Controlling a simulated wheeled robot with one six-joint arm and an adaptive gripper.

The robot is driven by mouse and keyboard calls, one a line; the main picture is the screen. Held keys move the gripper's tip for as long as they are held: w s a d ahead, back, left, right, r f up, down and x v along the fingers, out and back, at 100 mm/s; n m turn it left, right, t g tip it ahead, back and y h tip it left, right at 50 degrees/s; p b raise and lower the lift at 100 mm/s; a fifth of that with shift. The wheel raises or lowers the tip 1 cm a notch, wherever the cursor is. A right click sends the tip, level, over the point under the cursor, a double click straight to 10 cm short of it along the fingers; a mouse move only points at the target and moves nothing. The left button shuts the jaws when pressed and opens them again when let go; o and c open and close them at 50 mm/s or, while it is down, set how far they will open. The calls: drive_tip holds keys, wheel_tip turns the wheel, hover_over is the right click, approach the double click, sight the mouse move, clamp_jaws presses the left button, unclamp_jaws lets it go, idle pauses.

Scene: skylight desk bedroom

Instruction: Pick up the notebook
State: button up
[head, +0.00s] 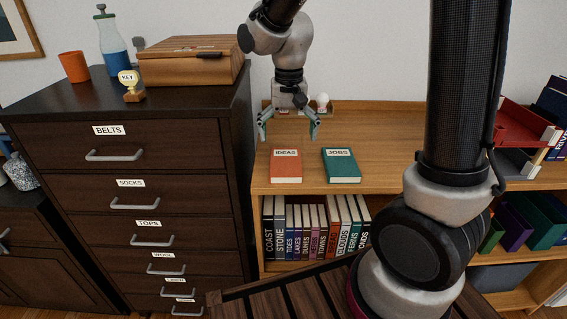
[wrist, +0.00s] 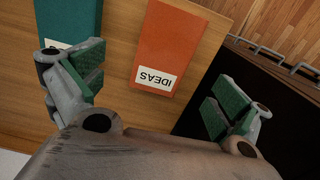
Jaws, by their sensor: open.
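Two notebooks lie flat and apart on the wooden shelf top. The orange notebook (head: 286,168) is labelled IDEAS and the teal notebook (head: 341,168) is labelled JOBS. My gripper (head: 287,132) is open and empty above the shelf top, behind the two notebooks in the head view. In the wrist view my gripper (wrist: 150,98) has its green-padded fingers spread wide. There the orange notebook (wrist: 172,45) shows between the fingers, and the teal notebook (wrist: 68,22) is at upper left, partly behind a finger.
A dark drawer cabinet (head: 140,190) stands left of the shelf, rising above it, with a wooden box (head: 185,68) on top. A light bulb (head: 322,103) stands at the shelf's back. Several upright books (head: 315,228) fill the shelf below. A red tray (head: 525,125) is at right.

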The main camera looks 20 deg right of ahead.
sight(286, 161)
drive_tip(key=f, duration=0.8)
drive_tip(key=shift+w+a, duration=0.15)
drive_tip(key=shift+a, duration=0.1)
drive_tip(key=shift+r, duration=0.1)
drive_tip(key=c, duration=1.2)
